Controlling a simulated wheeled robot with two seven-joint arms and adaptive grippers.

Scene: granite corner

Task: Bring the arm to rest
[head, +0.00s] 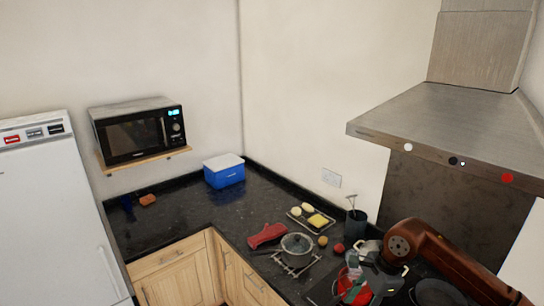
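My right arm (430,258), brown with a round dark-dotted joint cap, reaches in from the lower right corner in the head view. It hangs over the dark worktop at the stove end, below the hood. Grey and white parts crowd just left of its joint, beside a red pot-like item (352,290). I cannot make out the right gripper's fingers among them, nor whether they hold anything. My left arm and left gripper are out of view.
The hood (440,120) overhangs the arm. A lidded pot (297,246), red mitt (267,235), food tray (295,220) and utensil holder (356,222) stand left of it. A blue cooler (224,173) is in the corner.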

